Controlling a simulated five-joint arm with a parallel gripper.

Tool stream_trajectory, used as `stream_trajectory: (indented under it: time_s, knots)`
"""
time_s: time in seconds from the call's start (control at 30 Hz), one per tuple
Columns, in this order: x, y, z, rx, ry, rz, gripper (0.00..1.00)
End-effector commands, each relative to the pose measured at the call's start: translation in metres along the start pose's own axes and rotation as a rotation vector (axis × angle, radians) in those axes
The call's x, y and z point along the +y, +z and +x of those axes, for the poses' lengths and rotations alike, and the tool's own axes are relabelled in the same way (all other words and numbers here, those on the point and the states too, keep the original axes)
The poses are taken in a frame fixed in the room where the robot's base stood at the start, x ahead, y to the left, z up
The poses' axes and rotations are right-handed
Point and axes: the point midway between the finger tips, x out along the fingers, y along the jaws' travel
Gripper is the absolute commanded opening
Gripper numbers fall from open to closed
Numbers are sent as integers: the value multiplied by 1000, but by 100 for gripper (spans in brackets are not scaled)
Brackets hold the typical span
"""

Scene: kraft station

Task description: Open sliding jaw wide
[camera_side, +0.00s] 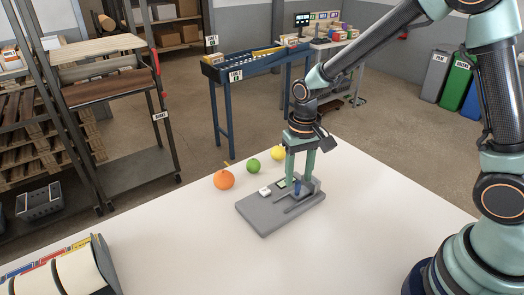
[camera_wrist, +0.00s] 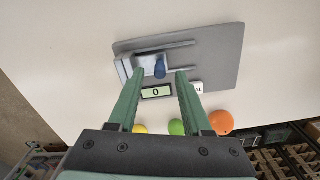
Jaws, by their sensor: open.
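A grey plate (camera_side: 262,217) lies flat on the white table; it also shows in the wrist view (camera_wrist: 218,52). It carries two parallel rails, a light-grey jaw block (camera_wrist: 126,68) at the rails' left end in the wrist view, and a blue knob (camera_wrist: 160,69). A small display (camera_wrist: 156,92) beside them reads 0. A white button (camera_side: 265,191) with dark lettering sits near the display, partly hidden by a finger in the wrist view. My gripper (camera_side: 298,181) points down over the plate. Its green fingers are open, one on each side of the knob in the wrist view. I cannot tell whether they touch it.
An orange (camera_side: 224,179), a green fruit (camera_side: 253,166) and a yellow fruit (camera_side: 277,153) lie in a row behind the plate. A file holder (camera_side: 104,262) stands at the table's lower left. The table front is otherwise clear.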

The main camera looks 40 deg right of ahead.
Motion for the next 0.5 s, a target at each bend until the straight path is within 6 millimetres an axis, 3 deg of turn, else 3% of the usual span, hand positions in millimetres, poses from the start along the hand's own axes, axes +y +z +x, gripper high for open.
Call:
stream_trajectory:
  time_s: [0.2,0.5]
  knots:
    - [0,0,26,-2,1,0,49]
    - [0,0,31,1,0,0,49]
